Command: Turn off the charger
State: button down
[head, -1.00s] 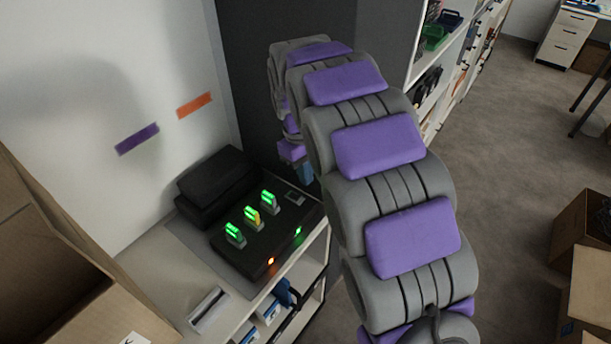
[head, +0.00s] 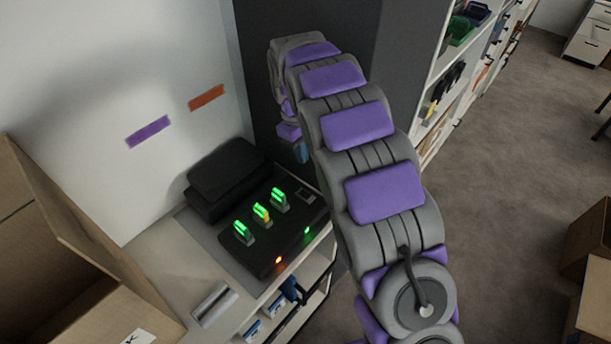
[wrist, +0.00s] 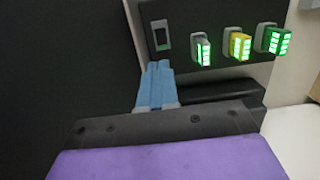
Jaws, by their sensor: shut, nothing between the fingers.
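The charger (head: 288,226) is a black box on top of the white shelf unit. Three upright modules with lit bars stand in it, the middle one yellow and lit green. An orange-red light and a green light glow on its front. A small rectangular switch (head: 306,195) sits at its right end and also shows in the wrist view (wrist: 161,36). My gripper (head: 302,153) hangs above and behind that end in the head view. In the wrist view its blue fingers (wrist: 158,72) are together, empty, with tips just below the switch. Contact cannot be told.
A black case (head: 225,173) stands behind the charger. An open carton (head: 75,245) is at the left. Purple (head: 148,132) and orange (head: 206,97) labels are on the wall. A dark panel (head: 340,60) rises behind my arm.

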aim_at(307, 195)
jog(key=f+b, duration=0.1)
jog(key=f, duration=0.3)
jog(key=d+f, duration=0.1)
jog(key=f, duration=0.4)
jog(key=s+f+b, duration=0.1)
jog(key=f, duration=0.3)
jog(key=shift+d+f+b, duration=0.15)
jog(key=shift+f+b, duration=0.15)
jog(key=shift+f, duration=0.05)
